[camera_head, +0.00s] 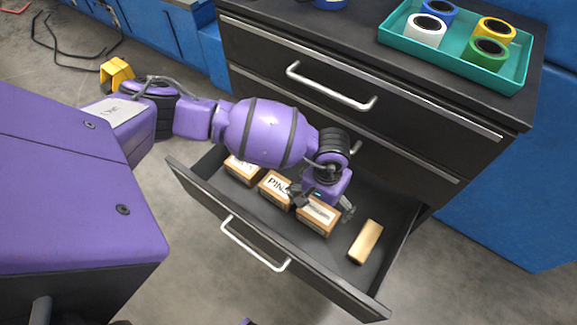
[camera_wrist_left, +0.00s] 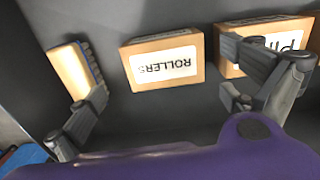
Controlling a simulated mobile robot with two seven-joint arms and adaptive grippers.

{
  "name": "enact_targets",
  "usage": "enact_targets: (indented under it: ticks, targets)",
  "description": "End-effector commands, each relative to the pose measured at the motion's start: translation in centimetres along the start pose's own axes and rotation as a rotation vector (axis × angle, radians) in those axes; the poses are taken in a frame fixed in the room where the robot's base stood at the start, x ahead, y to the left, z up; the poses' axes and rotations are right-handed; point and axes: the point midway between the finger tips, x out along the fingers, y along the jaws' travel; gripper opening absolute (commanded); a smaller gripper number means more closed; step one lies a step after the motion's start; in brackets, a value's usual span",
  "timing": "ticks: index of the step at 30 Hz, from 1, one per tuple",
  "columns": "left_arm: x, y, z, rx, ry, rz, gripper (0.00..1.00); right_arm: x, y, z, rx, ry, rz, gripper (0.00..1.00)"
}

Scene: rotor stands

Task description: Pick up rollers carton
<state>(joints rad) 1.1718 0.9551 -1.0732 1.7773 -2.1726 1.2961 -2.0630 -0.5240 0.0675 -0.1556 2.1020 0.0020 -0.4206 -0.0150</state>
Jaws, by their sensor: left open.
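The rollers carton (camera_head: 316,217) is a small brown box with a white label, lying in the open drawer. In the left wrist view the carton (camera_wrist_left: 163,65) shows its "ROLLERS" label upside down. My left gripper (camera_head: 322,204) is over the carton, partly hiding it in the head view. Its fingers are spread wide, one to each side of the carton in the left wrist view, with nothing held between them. Whether the fingertips reach down beside the carton is hard to tell. My right gripper is not in view.
The pins carton (camera_head: 274,188) is close on one side of the rollers carton, with another carton (camera_head: 242,170) beyond it. The drawer (camera_head: 345,289) is pulled out. A teal tray (camera_head: 458,55) with tape rolls stands on the cabinet.

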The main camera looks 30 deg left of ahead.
Motion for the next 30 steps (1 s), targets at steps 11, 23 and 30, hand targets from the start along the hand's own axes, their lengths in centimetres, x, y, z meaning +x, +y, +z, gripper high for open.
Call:
enact_targets:
  ticks: [11, 23, 30]
  targets:
    - [4.0, -0.6, -0.4, 0.033, 0.012, -0.028, 1.00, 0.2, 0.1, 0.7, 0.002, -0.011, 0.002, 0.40]
    - [7.4, -0.5, -0.6, 0.032, 0.016, -0.026, 1.00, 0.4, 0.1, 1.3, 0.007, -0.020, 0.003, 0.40]
    - [7.4, -0.5, -0.6, 0.032, 0.016, -0.025, 0.84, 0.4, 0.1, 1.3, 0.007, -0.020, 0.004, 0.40]
